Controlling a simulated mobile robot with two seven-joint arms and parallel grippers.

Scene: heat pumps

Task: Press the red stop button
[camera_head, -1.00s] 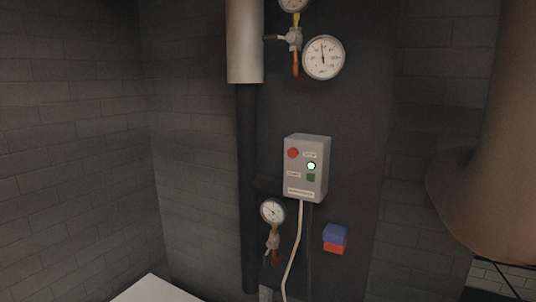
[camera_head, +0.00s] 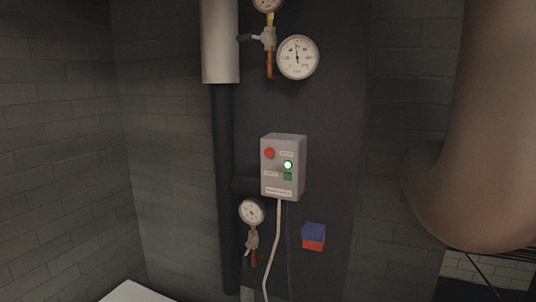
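The red stop button (camera_head: 269,153) is on the upper left of the front of a grey control box (camera_head: 284,167). The box is mounted on a dark panel near the middle of the view. A lit green-white lamp (camera_head: 288,165) and a green button (camera_head: 287,177) sit at the right of the box front, below the red button. Small labels are beside them, too small to read surely. Neither of my grippers shows in this view.
Pressure gauges (camera_head: 298,57) with valves hang above and below left of the box. A grey and black vertical pipe (camera_head: 220,45) runs left of it. A blue and red block (camera_head: 313,236) is lower right. A large brown pipe (camera_head: 470,150) fills the right side.

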